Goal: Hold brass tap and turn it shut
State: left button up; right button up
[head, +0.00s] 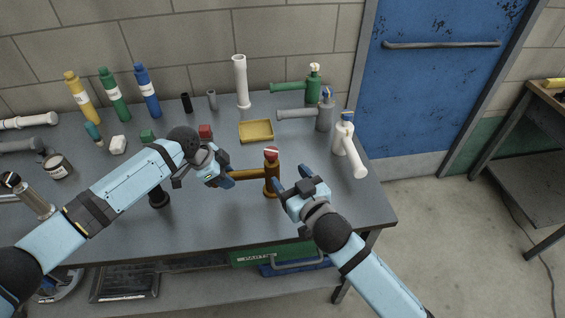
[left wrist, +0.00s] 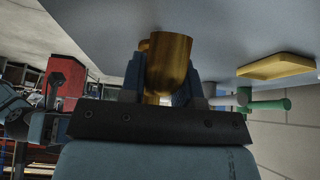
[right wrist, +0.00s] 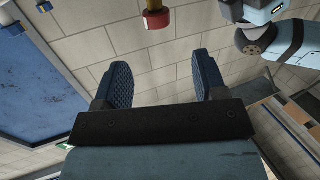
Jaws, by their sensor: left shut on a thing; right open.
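The brass tap (head: 271,180) stands upright on the grey table, with a horizontal brass pipe (head: 247,174) running left from its body. A red and white handle (head: 271,153) sits on its top. My left gripper (head: 224,180) is shut on the left end of the brass pipe; in the left wrist view the rounded brass end (left wrist: 170,65) sits between the fingers. My right gripper (head: 291,184) is open and empty, just right of the tap body. In the right wrist view its fingers (right wrist: 165,80) are apart, and the red handle (right wrist: 157,18) shows beyond them at the top.
A yellow tray (head: 257,139) lies behind the tap. Green (head: 314,84), grey (head: 325,110) and white (head: 343,135) taps stand at the right back. Several bottles stand at the left back. A black fitting (head: 159,194) stands under my left arm. The front right table is clear.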

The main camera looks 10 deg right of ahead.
jog(key=w+a+r+n+g, duration=0.2)
jog(key=w+a+n+g, duration=0.1)
jog(key=a+n+g, duration=0.3)
jog(key=n+g+h, duration=0.6)
jog(key=n+g, duration=0.4)
jog(key=n, duration=0.1)
send_near(271, 150)
notch_tip(271, 150, down, 9)
jog(key=shift+w+f, duration=0.1)
jog(key=shift+f, duration=0.1)
jog(key=c, duration=0.9)
